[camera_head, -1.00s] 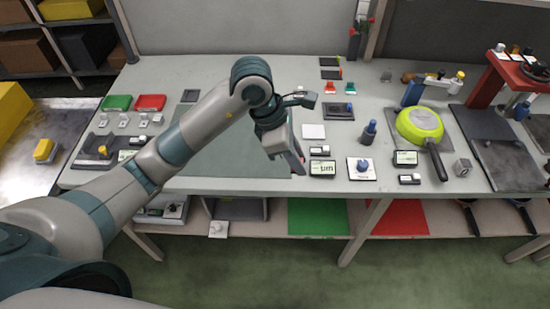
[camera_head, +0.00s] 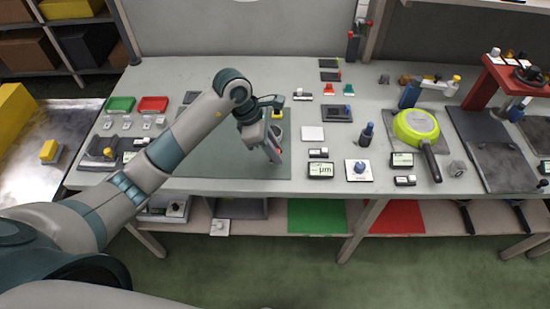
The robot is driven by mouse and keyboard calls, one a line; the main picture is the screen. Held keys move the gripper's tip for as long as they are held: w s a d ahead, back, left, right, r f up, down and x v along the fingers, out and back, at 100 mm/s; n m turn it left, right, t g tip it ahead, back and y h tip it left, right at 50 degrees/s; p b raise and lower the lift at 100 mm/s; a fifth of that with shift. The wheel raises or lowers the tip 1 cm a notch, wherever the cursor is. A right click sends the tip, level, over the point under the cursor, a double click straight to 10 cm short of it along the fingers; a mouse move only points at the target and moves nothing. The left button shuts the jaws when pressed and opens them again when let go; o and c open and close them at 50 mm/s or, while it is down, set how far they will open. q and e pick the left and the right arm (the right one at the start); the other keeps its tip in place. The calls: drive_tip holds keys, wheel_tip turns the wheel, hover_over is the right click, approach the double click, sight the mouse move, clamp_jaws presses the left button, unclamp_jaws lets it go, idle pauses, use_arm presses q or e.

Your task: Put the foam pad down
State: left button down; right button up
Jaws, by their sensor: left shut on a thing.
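My left gripper (camera_head: 273,152) is low over the right part of the grey-green mat (camera_head: 220,165) on the workbench, with its jaws pointing down. It is shut on the foam pad, which is small here and mostly hidden by the fingers, so its outline is not clear. I cannot tell whether the pad touches the mat. My right gripper is not in view.
A white square plate (camera_head: 313,133), a gauge display (camera_head: 320,171) and a white base with a blue knob (camera_head: 358,170) stand to the right. The green pan (camera_head: 416,125) is farther right. Red (camera_head: 153,104) and green (camera_head: 121,104) trays lie at the left. The mat's middle is clear.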

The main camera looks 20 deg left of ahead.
use_arm(q)
drive_tip(key=shift+f+p, duration=0.4)
drive_tip(key=shift+f, duration=0.15)
wheel_tip(320, 180, down, 3)
drive_tip(key=shift+r+p, duration=0.2)
drive_tip(key=shift+p, duration=0.35)
drive_tip(key=shift+f, duration=0.15)
drive_tip(key=shift+f+b, duration=0.15)
drive_tip(key=shift+b, duration=0.15)
drive_tip(key=c, duration=1.6)
unclamp_jaws()
